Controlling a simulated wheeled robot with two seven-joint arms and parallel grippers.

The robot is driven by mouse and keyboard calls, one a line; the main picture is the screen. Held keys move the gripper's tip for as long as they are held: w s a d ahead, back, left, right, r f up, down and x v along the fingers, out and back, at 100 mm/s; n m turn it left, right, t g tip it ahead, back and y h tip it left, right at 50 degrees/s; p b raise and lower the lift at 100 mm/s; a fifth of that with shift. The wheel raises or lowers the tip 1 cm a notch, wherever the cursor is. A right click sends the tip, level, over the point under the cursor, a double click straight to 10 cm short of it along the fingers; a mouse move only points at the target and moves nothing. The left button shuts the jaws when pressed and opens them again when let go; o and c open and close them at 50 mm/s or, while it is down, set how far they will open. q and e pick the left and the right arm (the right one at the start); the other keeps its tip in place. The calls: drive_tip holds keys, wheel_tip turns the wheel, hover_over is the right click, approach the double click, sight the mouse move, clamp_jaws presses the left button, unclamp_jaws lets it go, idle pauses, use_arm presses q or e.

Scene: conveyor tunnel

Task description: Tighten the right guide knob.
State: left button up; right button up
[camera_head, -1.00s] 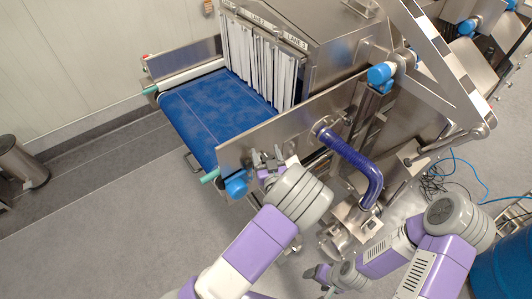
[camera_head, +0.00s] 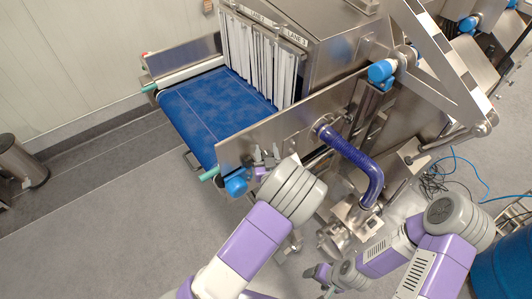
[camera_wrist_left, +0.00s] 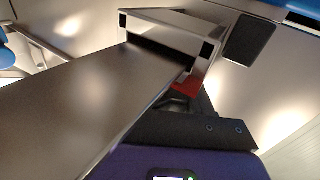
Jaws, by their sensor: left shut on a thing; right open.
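My left gripper (camera_head: 267,156) is at the outer side plate (camera_head: 290,119) of the conveyor, close to its front end. In the left wrist view a dark finger (camera_wrist_left: 190,130) reaches a small red part (camera_wrist_left: 188,84), which looks like the right guide knob. The gripper is shut on it. Most of the knob is hidden behind the finger and a metal plate (camera_wrist_left: 90,95), and in the head view I cannot make it out. My right gripper (camera_head: 319,274) is open and empty, low in front of the machine, away from the plate.
The blue belt (camera_head: 215,110) runs under strip curtains (camera_head: 262,65) into the steel tunnel. A blue end cap (camera_head: 236,186) lies just beside my left gripper. A curved blue-violet pipe (camera_head: 355,160) stands to its right. Grey floor (camera_head: 110,220) is clear at left.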

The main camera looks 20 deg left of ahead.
use_arm(q)
drive_tip(key=m+h+b, duration=0.2)
drive_tip(key=m+h, duration=0.1)
drive_tip(key=h, duration=0.1)
drive_tip(key=m+h+b, duration=0.2)
drive_tip(key=h+b, duration=0.1)
drive_tip(key=h, duration=0.1)
drive_tip(key=d+m+h+b, duration=0.1)
drive_tip(key=m+h+b, duration=0.2)
drive_tip(key=h, duration=0.2)
drive_tip(key=shift+m+t, duration=0.3)
drive_tip(key=m+g+h+b, duration=0.1)
drive_tip(key=h, duration=0.1)
drive_tip(key=m+g+h+b, duration=0.1)
drive_tip(key=h, duration=0.1)
drive_tip(key=shift+d+m, duration=0.2)
drive_tip(key=shift+m, duration=0.2)
drive_tip(key=shift+s+d+r+m+g+h+b, duration=0.1)
drive_tip(key=shift+s+d+m+g+h+b, duration=0.1)
drive_tip(key=shift+m+g+h+b, duration=0.45)
drive_tip(key=shift+h, duration=0.25)
drive_tip(key=o, duration=1)
drive_tip(key=shift+d, duration=0.1)
drive_tip(key=shift+c, duration=0.2)
drive_tip(key=v, duration=0.7)
drive_tip(key=shift+a, duration=0.25)
drive_tip(key=shift+s, duration=0.15)
